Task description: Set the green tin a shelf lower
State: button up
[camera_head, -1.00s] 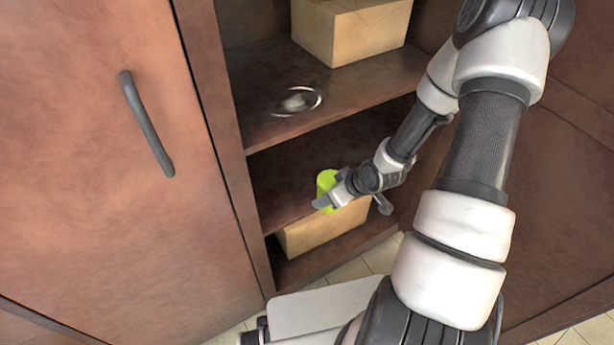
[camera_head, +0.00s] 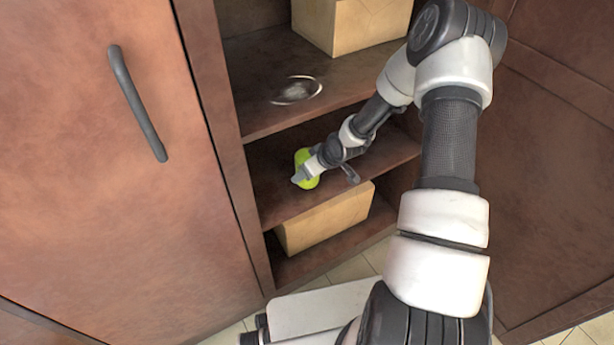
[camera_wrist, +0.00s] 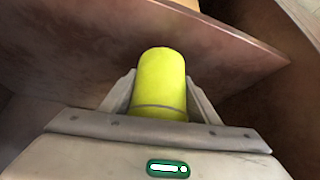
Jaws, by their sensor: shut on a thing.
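The green tin (camera_head: 304,158) is a small yellow-green cylinder. My gripper (camera_head: 306,177) is shut on it, at the middle shelf (camera_head: 283,200) of the open cabinet. In the wrist view the tin (camera_wrist: 161,80) stands between the two fingers (camera_wrist: 160,97), with a shelf board (camera_wrist: 225,38) beyond it. The upper shelf (camera_head: 262,118) is above the tin. I cannot tell whether the tin touches the middle shelf. The fingers and wrist hide part of it.
A shiny round dish (camera_head: 297,90) lies on the upper shelf, with a pale box (camera_head: 350,27) behind it. Another box (camera_head: 325,218) stands on the bottom shelf. A closed door with a handle (camera_head: 137,103) is at left. The middle shelf's left part looks clear.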

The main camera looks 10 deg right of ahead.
jog(key=shift+x, duration=0.75)
jog(key=shift+s+d+f, duration=0.1)
jog(key=shift+s+f, duration=0.05)
jog(key=shift+f, duration=0.1)
jog(key=o, duration=1.3)
jog(key=shift+r, duration=0.1)
jog(key=shift+s+d+r, duration=0.1)
jog(key=shift+r, duration=0.2)
jog(key=p+v, duration=0.3)
jog(key=v, duration=0.8)
jog(key=shift+s+r+p, duration=0.15)
jog(key=shift+p, duration=0.2)
